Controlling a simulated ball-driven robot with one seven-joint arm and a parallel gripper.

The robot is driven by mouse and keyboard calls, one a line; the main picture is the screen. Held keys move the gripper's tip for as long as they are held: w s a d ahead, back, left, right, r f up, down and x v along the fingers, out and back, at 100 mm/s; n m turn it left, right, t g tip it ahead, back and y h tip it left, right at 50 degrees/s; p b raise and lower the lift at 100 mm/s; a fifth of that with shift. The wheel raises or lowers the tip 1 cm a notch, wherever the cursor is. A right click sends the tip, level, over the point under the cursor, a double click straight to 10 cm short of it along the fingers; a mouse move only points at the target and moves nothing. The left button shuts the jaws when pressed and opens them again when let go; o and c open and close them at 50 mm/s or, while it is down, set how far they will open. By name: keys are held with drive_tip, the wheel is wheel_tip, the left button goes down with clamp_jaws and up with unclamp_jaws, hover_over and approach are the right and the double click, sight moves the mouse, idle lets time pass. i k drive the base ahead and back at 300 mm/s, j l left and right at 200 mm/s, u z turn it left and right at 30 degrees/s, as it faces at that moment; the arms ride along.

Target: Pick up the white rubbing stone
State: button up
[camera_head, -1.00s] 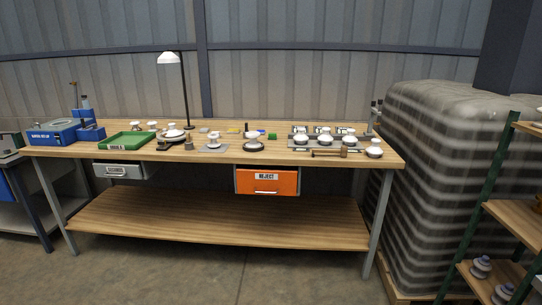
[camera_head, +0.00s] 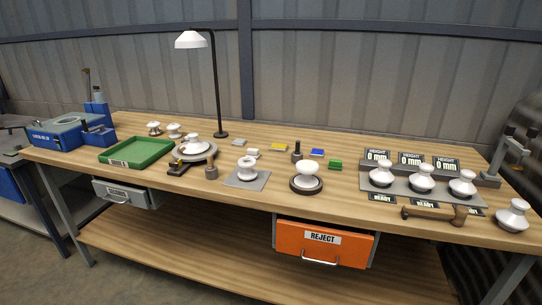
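A small white block (camera_head: 253,153), which looks like the white rubbing stone, lies on the workbench top (camera_head: 225,202) behind a white insulator (camera_head: 247,166) on a grey square plate. A light grey block (camera_head: 239,142) lies just behind it to the left. A yellow block (camera_head: 279,147) lies to its right, with a blue block (camera_head: 317,152) and a green block (camera_head: 336,164) further right. My gripper is not in view.
A lamp (camera_head: 217,100) stands behind the blocks. A white insulator on a dark round base (camera_head: 307,184) and a dark upright tool (camera_head: 297,152) stand to the right. A green tray (camera_head: 137,152) lies left. An orange REJECT drawer (camera_head: 322,244) juts out below the front edge.

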sight(251, 151)
drive_tip(key=i+l+u, duration=0.6)
drive_tip(key=i, duration=0.25)
drive_tip(key=j, duration=0.1)
